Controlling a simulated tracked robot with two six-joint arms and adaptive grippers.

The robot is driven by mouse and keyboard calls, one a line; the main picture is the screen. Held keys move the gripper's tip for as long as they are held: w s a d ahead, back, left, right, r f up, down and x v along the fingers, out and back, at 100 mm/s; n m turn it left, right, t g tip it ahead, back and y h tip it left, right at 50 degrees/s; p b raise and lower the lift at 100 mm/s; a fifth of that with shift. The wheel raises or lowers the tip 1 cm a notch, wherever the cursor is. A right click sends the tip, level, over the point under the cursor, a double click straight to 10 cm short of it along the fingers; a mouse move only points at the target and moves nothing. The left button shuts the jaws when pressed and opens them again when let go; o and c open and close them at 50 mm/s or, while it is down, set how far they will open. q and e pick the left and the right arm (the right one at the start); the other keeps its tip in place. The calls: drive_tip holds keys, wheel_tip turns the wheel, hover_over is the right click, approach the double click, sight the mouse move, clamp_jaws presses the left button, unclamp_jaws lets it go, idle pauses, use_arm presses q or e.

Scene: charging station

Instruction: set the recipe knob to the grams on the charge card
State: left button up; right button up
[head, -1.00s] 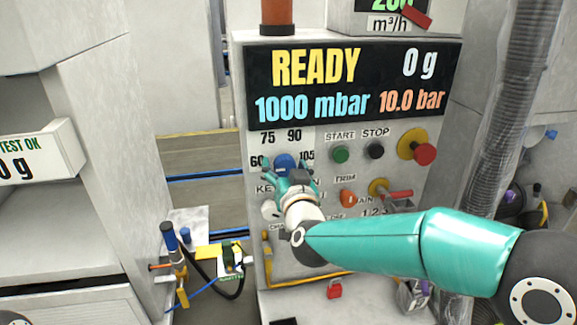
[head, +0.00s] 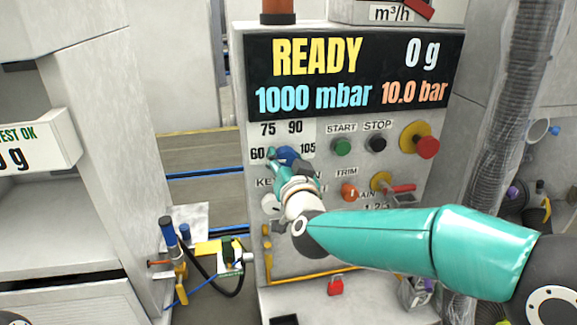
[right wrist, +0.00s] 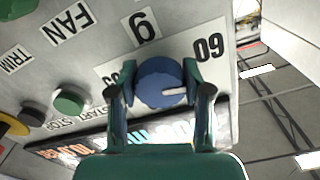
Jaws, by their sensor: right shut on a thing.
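The blue recipe knob (head: 286,155) is on the panel, partly hidden behind my right gripper, among the printed numbers 60, 75, 90 and 105. In the right wrist view the knob (right wrist: 160,84) sits between the two fingers of my right gripper (right wrist: 162,92), which is shut on it. Its white pointer line points right in that view, close to the side of the 60 label (right wrist: 208,47). Other numbers by the knob are partly hidden there. No charge card can be made out. My left gripper is not in view.
The display (head: 350,75) reads READY, 0 g, 1000 mbar and 10.0 bar. Right of the knob are the green start button (head: 341,146), black stop button (head: 377,143), red button (head: 427,147), orange trim knob (head: 349,191) and red-handled lever (head: 398,189).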

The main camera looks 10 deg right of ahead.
drive_tip(key=m+b, duration=0.4)
drive_tip(key=shift+f, duration=0.2)
drive_tip(key=m+b, duration=0.4)
drive_tip(key=m, duration=0.1)
drive_tip(key=shift+r+m, duration=0.1)
drive_tip(key=shift+m, duration=0.3)
drive_tip(key=m+b, duration=0.4)
drive_tip(key=m, duration=0.2)
drive_tip(key=m+b, duration=0.2)
drive_tip(key=m, duration=0.4)
drive_tip(key=shift+b, duration=0.3)
drive_tip(key=o, duration=1.2)
drive_tip(key=shift+w, duration=0.1)
drive_tip(key=shift+c, duration=0.2)
drive_tip(key=shift+r, duration=0.2)
